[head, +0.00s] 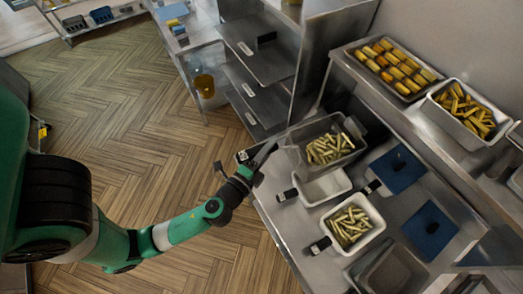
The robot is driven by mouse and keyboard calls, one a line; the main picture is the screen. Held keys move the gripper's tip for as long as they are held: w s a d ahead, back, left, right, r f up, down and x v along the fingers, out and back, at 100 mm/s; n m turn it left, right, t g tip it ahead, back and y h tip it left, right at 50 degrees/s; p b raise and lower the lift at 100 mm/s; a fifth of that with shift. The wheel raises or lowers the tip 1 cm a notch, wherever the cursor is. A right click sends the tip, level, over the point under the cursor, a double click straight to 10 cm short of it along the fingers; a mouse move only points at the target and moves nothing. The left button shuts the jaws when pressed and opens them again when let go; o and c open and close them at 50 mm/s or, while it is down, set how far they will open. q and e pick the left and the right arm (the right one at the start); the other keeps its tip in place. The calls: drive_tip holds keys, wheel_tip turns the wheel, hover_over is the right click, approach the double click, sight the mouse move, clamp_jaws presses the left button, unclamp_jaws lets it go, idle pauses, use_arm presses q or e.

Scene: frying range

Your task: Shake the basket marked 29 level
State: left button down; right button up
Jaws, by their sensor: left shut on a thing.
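My left gripper (258,163) is at the left edge of the steel counter, at the end of my green arm. It is shut on the handle end of a grey basket (298,158) holding several golden fries (328,149). The gripper covers most of that handle. The basket looks roughly level at the counter's back left; I cannot tell whether it touches the counter. The number 29 is not readable on any basket. My right gripper is not in view.
An empty white basket (325,197) and a white basket with fries (379,226) stand nearer on the counter. Trays of food (381,86) sit on the shelf behind. A steel rack (262,62) stands beyond; floor is free at left.

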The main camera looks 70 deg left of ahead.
use_arm(q)
drive_tip(key=shift+s+d+r, duration=0.1)
drive_tip(key=shift+s+d, duration=0.05)
drive_tip(key=shift+s, duration=0.6)
drive_tip(key=shift+s+d, duration=0.15)
drive_tip(key=shift+s, duration=0.6)
drive_tip(key=shift+w+r, duration=0.1)
drive_tip(key=shift+w, duration=0.25)
